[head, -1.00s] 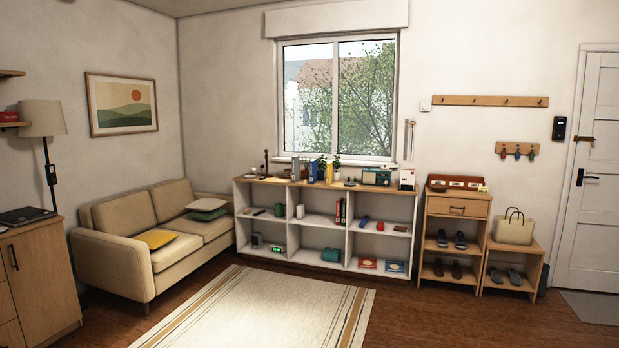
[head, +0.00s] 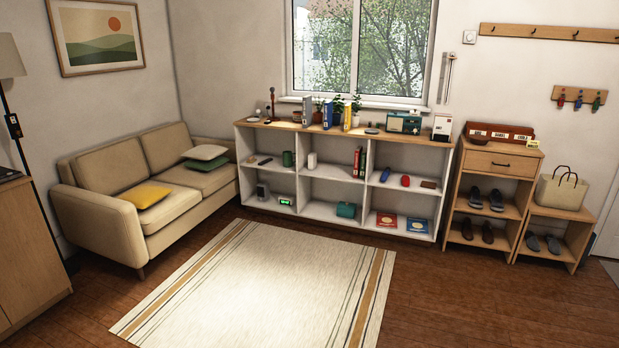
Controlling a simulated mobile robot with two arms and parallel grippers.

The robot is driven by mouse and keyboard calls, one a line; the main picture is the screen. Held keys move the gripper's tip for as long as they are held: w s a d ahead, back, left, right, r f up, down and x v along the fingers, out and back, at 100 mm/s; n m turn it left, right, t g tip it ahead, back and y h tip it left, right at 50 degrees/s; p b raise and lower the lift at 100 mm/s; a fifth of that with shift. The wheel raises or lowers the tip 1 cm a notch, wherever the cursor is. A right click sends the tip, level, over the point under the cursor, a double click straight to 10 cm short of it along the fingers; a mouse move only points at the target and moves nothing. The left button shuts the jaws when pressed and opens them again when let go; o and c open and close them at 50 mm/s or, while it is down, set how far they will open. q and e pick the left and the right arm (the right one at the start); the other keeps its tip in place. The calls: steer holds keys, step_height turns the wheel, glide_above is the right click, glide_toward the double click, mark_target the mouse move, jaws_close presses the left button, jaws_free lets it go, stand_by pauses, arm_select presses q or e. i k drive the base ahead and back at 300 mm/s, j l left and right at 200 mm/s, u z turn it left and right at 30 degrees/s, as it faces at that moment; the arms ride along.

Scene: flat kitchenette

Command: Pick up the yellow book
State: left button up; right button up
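The yellow book (head: 347,116) stands upright on the wooden top of the low white shelf unit (head: 300,166), under the window. A blue book (head: 328,114) stands just left of it, and a grey-white book (head: 307,110) stands further left. A plant is close behind the yellow book. The shelf is across the room from me. Neither of my grippers shows in the head view.
A striped rug (head: 265,275) lies on open floor before the shelf. A beige sofa (head: 150,190) stands at the left, a wooden cabinet (head: 28,245) at the near left. A shoe rack with drawer (head: 490,190) and a bench with a bag (head: 563,190) stand at the right.

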mark_target(347, 107)
steer(key=i, duration=5.15)
